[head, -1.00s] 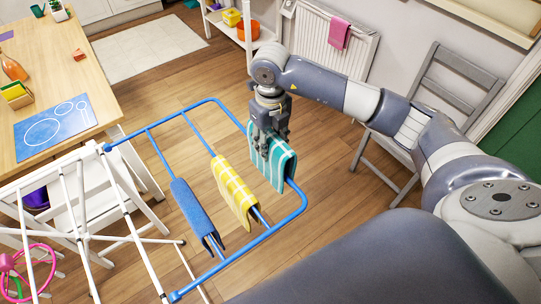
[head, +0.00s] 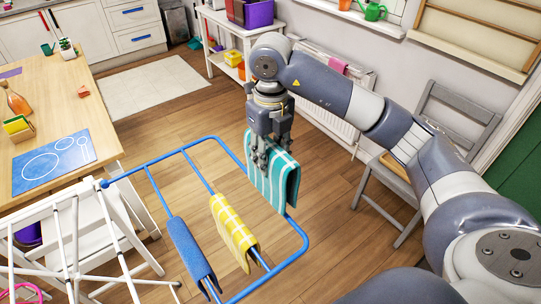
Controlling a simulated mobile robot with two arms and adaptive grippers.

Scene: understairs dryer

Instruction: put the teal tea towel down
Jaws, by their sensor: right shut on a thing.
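The teal tea towel (head: 284,184), with white stripes, hangs folded over, right of the yellow cloth in the head view. My right gripper (head: 261,166) points down and is shut on its upper edge. The towel's fold shows above the outer blue rail of the drying rack (head: 298,228), and its lower part covers a stretch of that rail. I cannot tell whether the towel touches the rail. My left gripper is out of view.
A yellow checked cloth (head: 234,231) and a blue cloth (head: 187,250) hang on the rack's rods. A wooden table (head: 95,120) stands left, a grey folding chair (head: 450,125) right. A radiator (head: 330,105) is behind my arm. Open floor lies beyond the rack.

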